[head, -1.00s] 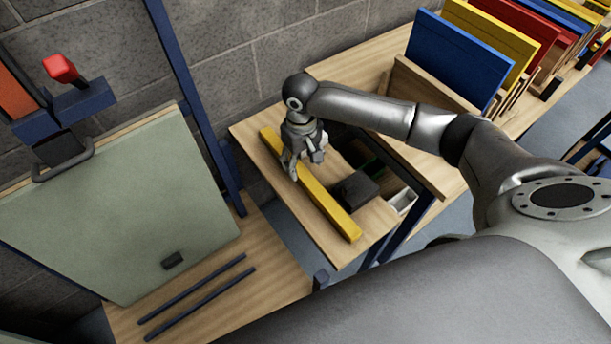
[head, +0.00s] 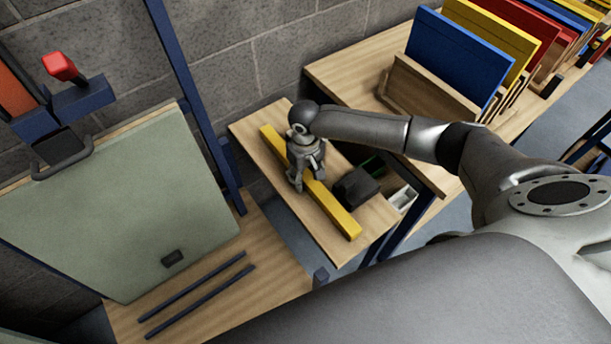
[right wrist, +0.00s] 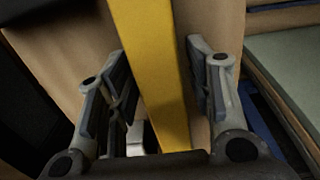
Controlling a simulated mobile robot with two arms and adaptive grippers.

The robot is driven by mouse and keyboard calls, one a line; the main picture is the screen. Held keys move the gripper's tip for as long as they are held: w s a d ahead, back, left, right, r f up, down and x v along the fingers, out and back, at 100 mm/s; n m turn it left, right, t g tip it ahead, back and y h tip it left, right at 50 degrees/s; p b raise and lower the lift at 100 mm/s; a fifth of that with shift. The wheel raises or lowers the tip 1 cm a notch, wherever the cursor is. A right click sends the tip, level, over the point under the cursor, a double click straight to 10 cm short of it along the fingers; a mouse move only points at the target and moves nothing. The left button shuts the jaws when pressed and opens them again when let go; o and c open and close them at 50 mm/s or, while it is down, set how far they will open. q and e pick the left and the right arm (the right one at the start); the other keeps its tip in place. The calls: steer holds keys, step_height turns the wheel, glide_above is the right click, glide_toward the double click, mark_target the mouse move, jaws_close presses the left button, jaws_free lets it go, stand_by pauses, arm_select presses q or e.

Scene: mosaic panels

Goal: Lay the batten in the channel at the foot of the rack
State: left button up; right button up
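The yellow batten (head: 338,214) lies lengthwise on a wooden pull-out top (head: 262,160). My right gripper (head: 300,186) is over the batten, left of its middle in the head view. In the right wrist view, its open fingers (right wrist: 160,88) stand on either side of the batten (right wrist: 150,45), with gaps showing. The rack with a grey-green panel (head: 120,205) stands at the left. At its foot, two dark parallel strips (head: 196,290) lie on a wooden base, with a channel (head: 200,294) between them. My left gripper is not in view.
A dark block (head: 357,187) sits close beside the batten. Several coloured panels (head: 455,60) stand in a wooden holder at the back right. A blue upright (head: 190,90) rises between the rack and the pull-out top. The strips' base is otherwise clear.

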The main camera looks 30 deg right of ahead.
mark_target(305, 173)
jaws_close()
steer(key=shift+r, duration=0.1)
steer(key=shift+r, duration=0.5)
step_height(305, 173, up, 2)
steer(key=shift+r, duration=0.1)
steer(key=s+a+r+p, duration=0.1)
steer(key=s+a+r, duration=0.5)
steer(key=s+r, duration=0.55)
step_height(305, 173, up, 10)
steer(key=d+m, duration=0.1)
steer(key=shift+m, duration=0.3)
